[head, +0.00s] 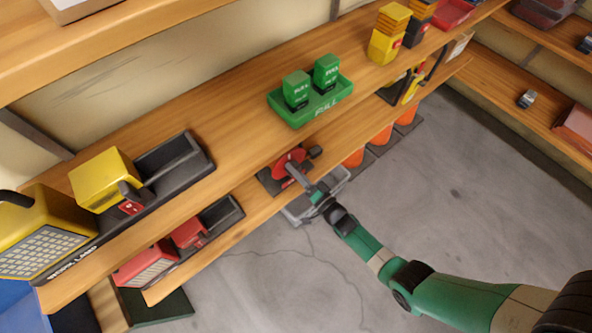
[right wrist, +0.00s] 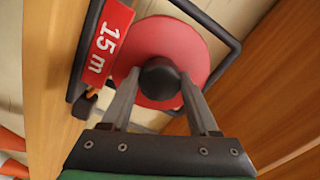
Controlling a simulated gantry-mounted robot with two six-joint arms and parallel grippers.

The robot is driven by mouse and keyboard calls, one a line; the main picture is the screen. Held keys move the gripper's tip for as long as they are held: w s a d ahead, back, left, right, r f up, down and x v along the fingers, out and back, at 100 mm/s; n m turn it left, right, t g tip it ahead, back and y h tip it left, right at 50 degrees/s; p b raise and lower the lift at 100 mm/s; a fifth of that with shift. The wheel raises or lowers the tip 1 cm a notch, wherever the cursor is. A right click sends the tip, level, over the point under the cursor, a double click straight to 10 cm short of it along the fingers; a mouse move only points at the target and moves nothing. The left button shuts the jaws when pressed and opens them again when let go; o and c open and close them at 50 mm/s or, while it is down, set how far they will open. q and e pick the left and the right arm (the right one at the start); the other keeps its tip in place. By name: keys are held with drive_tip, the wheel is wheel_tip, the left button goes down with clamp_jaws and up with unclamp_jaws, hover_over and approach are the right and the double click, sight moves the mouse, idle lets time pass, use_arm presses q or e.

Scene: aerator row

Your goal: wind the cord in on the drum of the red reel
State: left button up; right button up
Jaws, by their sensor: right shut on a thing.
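The red reel (head: 281,163) stands on the lower shelf in the head view, partly hidden by my right gripper (head: 292,171). In the right wrist view the reel's red disc (right wrist: 170,38) fills the upper middle, inside a black tube frame (right wrist: 221,22) with a red "15 m" label (right wrist: 106,42). A dark round knob (right wrist: 159,82) sits in front of the disc. My right gripper (right wrist: 159,76) is shut on this knob, one finger on each side. A small orange and black piece (right wrist: 87,104) shows below the label; I cannot tell whether it belongs to the cord. My left gripper is out of view.
A grey bin (head: 300,209) is under my right gripper on the floor side. Orange cones (head: 381,136) stand to its right. The upper shelf holds a green tray (head: 330,107) with two green boxes and, at left, yellow machines (head: 103,178). The concrete floor (head: 470,180) is largely open.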

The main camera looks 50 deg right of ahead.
idle(0.4)
drive_tip(key=o, duration=1.4)
drive_tip(key=shift+s, duration=0.1)
drive_tip(key=shift+s, duration=0.3)
drive_tip(key=s+p, duration=0.1)
drive_tip(key=s, duration=0.2)
drive_tip(key=s+a+p, duration=0.1)
drive_tip(key=s, duration=0.3)
drive_tip(key=s+p, duration=0.2)
drive_tip(key=s, duration=0.1)
drive_tip(key=shift+s+a, duration=0.25)
drive_tip(key=shift+s, duration=0.1)
